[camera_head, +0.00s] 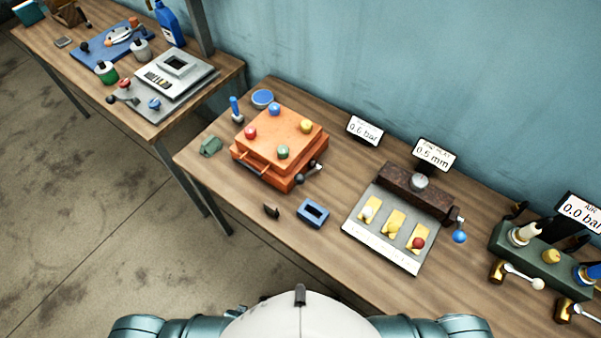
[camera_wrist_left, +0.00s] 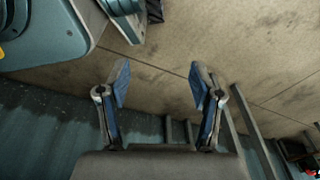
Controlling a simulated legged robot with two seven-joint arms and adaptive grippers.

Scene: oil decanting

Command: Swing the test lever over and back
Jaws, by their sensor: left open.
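Several levers show in the head view, and I cannot tell by label which is the test lever. A lever with a blue ball (camera_head: 459,236) hangs at the right end of the dark brown block (camera_head: 400,186) on a grey plate (camera_head: 353,229). A black-knobbed lever (camera_head: 313,172) sits at the right side of the orange box (camera_head: 262,158). A white-knobbed lever (camera_head: 523,276) sticks out from the green valve block (camera_head: 511,256). My left gripper (camera_wrist_left: 160,84) is open and empty, pointing over bare floor, away from the benches. My right gripper is in neither view.
A blue hollow block (camera_head: 312,213) and a small dark piece (camera_head: 271,210) lie on the near bench (camera_head: 290,241). Gauge signs (camera_head: 432,153) stand along the wall. A second bench (camera_head: 60,58) at the upper left bears a scale (camera_head: 172,75) and a blue bottle (camera_head: 168,24).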

